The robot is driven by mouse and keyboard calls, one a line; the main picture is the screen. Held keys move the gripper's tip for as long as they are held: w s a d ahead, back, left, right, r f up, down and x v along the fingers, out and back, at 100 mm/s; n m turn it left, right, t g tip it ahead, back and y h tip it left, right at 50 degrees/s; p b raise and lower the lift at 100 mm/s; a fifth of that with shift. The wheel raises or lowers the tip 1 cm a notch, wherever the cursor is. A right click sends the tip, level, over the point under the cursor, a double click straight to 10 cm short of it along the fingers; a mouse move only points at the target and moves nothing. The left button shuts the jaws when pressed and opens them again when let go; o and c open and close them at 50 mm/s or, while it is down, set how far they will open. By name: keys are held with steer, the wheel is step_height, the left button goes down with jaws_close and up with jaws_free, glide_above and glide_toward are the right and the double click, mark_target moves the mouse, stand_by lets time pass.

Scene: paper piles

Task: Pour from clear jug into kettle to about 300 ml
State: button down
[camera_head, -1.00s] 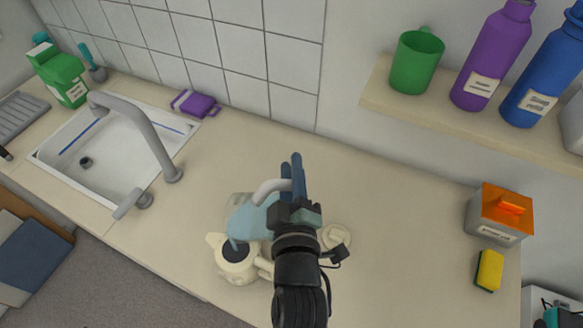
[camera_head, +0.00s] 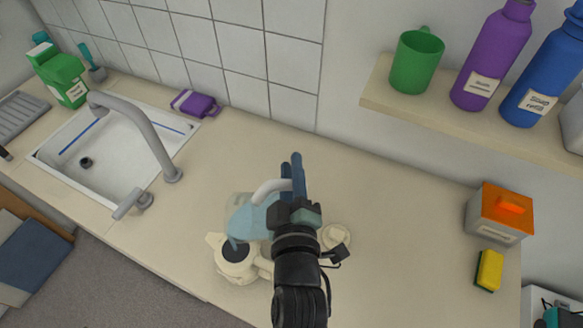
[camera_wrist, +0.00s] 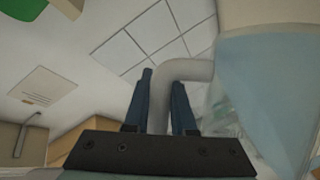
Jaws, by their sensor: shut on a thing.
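My gripper (camera_head: 292,178) is shut on the handle of the clear jug (camera_head: 254,219). In the wrist view the fingers (camera_wrist: 162,95) stand on either side of the pale handle, and the jug (camera_wrist: 265,90) fills the right side. The jug holds bluish water and is tilted to the left. Its lip is over the open top of the cream kettle (camera_head: 237,268), and a blue stream appears to run from the lip into the dark opening. The kettle stands upright on the counter. Its level inside cannot be read. My arm hides part of the kettle's right side.
A cream lid (camera_head: 336,237) lies on the counter right of my gripper. A sink with a tap (camera_head: 150,135) is at the left. An orange-topped box (camera_head: 500,212) and a yellow sponge (camera_head: 490,270) are at the right. A shelf (camera_head: 470,122) with bottles hangs above.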

steer(key=shift+s+a+r+n+b, duration=0.1)
steer(key=shift+a+r+n+b, duration=0.1)
steer(key=shift+r+n+b, duration=0.15)
steer(key=shift+s+a+f+n+t+b, duration=0.15)
steer(key=shift+f+n+t+b, duration=0.15)
steer(key=shift+b, duration=0.2)
stand_by(3.0)
steer(key=shift+s+a+n, duration=0.1)
steer(key=shift+a+n, duration=0.1)
steer(key=shift+n, duration=0.05)
stand_by(1.6)
steer(key=shift+a+r+t+b, duration=0.1)
steer(key=shift+r+t+b, duration=0.05)
steer(key=shift+t+b, duration=0.15)
stand_by(2.0)
